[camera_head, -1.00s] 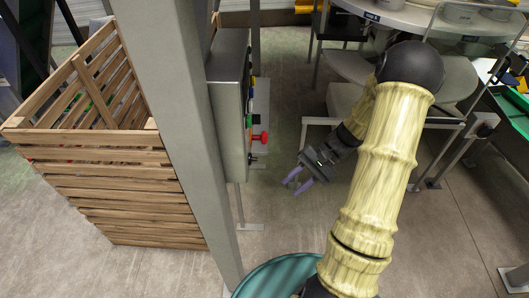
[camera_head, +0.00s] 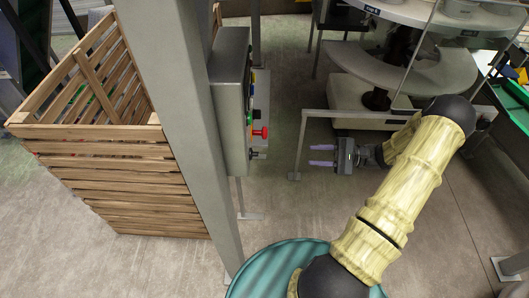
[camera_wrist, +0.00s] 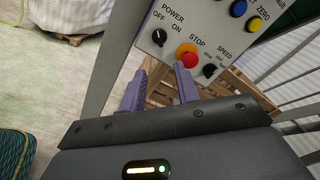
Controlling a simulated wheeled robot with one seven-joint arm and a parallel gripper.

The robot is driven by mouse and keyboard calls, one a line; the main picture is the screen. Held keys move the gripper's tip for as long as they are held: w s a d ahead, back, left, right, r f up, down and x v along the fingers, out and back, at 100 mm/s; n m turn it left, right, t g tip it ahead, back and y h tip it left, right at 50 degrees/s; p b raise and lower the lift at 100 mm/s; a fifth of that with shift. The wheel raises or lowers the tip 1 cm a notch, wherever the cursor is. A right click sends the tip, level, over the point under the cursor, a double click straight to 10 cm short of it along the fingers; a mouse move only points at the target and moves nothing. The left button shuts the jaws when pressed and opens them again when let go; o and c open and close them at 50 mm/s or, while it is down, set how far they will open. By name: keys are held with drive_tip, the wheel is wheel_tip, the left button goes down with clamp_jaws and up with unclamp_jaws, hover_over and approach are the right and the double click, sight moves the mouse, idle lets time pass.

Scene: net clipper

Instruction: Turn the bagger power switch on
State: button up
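The bagger power switch (camera_wrist: 158,37) is a black rotary knob under the word POWER, with OFF at its left and ON at its right, in the wrist view. Its pointer mark is too small to read for certain. It sits on a pale control panel (camera_wrist: 208,18), on the side of a grey box (camera_head: 229,95) in the head view. My gripper (camera_head: 322,155) is open and empty, right of the box and apart from it, with its purple fingers pointing left. In the wrist view my fingertips (camera_wrist: 160,75) show below the panel.
A red STOP button (camera_wrist: 187,53) sits beside the switch, with a black SPEED knob (camera_wrist: 210,70) and blue and yellow buttons nearby. A grey post (camera_head: 190,130) and wooden crate (camera_head: 110,160) stand left. A metal frame (camera_head: 302,140) is close to my gripper. Floor between is clear.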

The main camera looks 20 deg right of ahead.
sight(254, 154)
drive_tip(key=p+x, duration=0.6)
drive_tip(key=x, duration=1)
drive_tip(key=shift+a+p, duration=0.25)
drive_tip(key=shift+p, duration=0.05)
drive_tip(key=shift+s, duration=0.1)
clamp_jaws()
